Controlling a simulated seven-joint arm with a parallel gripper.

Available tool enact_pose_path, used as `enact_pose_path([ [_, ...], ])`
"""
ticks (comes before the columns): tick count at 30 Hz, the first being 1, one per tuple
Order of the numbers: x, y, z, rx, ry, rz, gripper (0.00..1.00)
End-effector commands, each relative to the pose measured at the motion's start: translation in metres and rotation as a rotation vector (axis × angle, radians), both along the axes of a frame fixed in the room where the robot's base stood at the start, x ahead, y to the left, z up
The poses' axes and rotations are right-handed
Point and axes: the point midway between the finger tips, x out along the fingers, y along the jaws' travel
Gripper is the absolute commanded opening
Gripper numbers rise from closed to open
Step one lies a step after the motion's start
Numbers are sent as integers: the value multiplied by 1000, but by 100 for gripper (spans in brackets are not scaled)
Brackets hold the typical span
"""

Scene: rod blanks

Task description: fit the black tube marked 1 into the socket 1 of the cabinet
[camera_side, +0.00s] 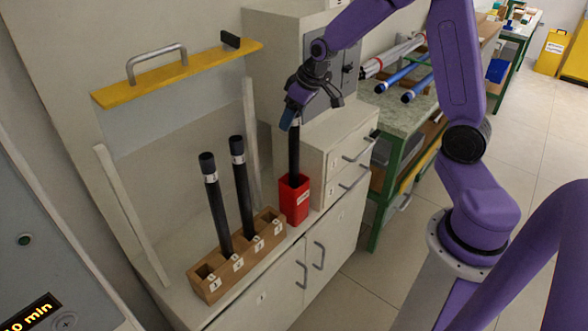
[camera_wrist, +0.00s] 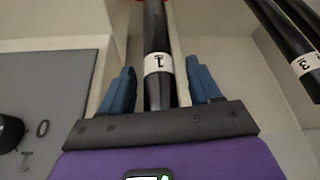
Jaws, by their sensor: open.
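The black tube marked 1 (camera_side: 294,151) stands upright in a red holder (camera_side: 295,203) in the side view. My gripper (camera_side: 291,117) is at its upper end. In the wrist view the tube (camera_wrist: 155,28) with its white label 1 lies between my two blue fingers (camera_wrist: 162,88), with a gap on each side; the gripper is open. A wooden block (camera_side: 237,257) with a row of numbered square sockets stands left of the red holder. Its leftmost socket (camera_side: 205,271), whose label seems to read 1, looks empty, as does the rightmost. The two middle sockets hold tubes.
Two black tubes (camera_side: 216,206) (camera_side: 243,187) rise tall from the block. A yellow bar with a handle (camera_side: 178,72) is above, and pale posts (camera_side: 132,217) flank the opening. A drawer unit (camera_side: 340,150) stands close right of the red holder.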

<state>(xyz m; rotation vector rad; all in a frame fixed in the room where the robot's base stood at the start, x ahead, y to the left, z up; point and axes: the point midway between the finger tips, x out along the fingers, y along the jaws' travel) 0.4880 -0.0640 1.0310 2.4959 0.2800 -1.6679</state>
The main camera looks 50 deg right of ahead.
Motion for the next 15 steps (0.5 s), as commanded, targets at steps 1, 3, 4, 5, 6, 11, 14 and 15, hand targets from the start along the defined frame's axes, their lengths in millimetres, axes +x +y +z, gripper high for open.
enact_pose_path([
  [1,1,1,-5,0,3,0,63],
  [3,3,1,-8,0,0,0,63],
  [4,4,1,-9,0,0,0,63],
  [5,4,1,-9,0,0,0,63],
  [6,4,1,-10,0,0,0,63],
  [11,4,1,-9,1,-1,-1,63],
  [14,4,1,-9,1,-1,-1,36],
  [15,4,1,-9,1,-1,-1,23],
])
